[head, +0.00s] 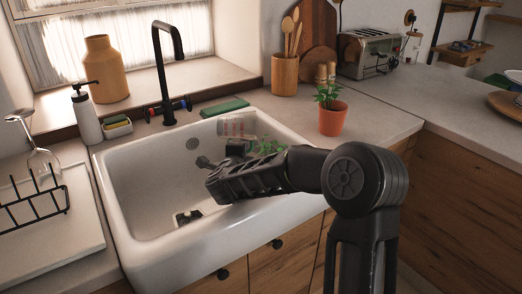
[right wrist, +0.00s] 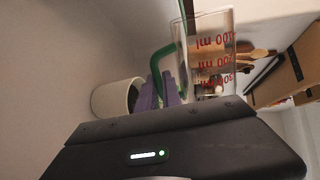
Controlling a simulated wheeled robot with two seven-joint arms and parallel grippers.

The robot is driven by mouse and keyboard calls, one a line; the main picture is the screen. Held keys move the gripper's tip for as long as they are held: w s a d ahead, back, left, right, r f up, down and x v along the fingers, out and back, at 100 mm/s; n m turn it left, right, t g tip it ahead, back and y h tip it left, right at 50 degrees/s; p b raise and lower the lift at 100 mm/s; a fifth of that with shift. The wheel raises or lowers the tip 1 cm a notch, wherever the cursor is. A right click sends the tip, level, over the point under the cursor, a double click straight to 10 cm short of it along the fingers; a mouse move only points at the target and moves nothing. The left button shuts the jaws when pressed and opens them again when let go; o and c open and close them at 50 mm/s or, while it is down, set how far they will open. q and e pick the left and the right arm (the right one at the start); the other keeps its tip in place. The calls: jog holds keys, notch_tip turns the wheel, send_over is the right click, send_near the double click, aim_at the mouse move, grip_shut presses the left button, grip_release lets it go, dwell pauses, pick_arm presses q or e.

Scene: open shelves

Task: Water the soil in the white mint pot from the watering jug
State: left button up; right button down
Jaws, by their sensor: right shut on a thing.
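The clear jug (head: 237,126) with red markings is held over the back of the white sink and looks tilted in the head view. In the right wrist view, the jug (right wrist: 212,62) shows its green handle (right wrist: 158,62) at the purple fingers of my right gripper (right wrist: 163,92), which is shut on it. Green mint leaves (head: 267,146) show just behind my right arm; their pot is hidden there. The right wrist view shows a white pot (right wrist: 117,98) left of the fingers. I cannot make out water or soil. My left gripper is not in view.
The white sink (head: 155,245) has a black tap (head: 162,70) behind it. A terracotta pot with a plant (head: 333,118) stands on the counter to the right. A soap bottle (head: 86,118), a green sponge (head: 225,108) and a utensil holder (head: 285,75) line the back.

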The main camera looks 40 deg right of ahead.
jog(key=shift+r+m+b, duration=0.15)
jog(key=shift+m+b, duration=0.25)
jog(key=shift+b, duration=0.05)
jog(key=shift+w+a, duration=0.1)
jog(key=shift+w+a, duration=0.1)
jog(key=shift+b, duration=0.35)
jog(key=shift+w+r+m+t+y+b, duration=0.15)
jog(key=shift+m+t+y+b, duration=0.25)
jog(key=shift+m+b, duration=0.6)
jog(key=r+n+p, duration=0.1)
jog(key=p, duration=0.2)
jog(key=shift+a+n, duration=0.15)
jog(key=shift+n, duration=0.15)
jog(key=shift+s+f+n+g+h+p, duration=0.2)
jog(key=shift+f+n+g+h+p, duration=0.25)
jog(key=shift+f+n+p, duration=0.45)
jog(key=shift+r, duration=0.1)
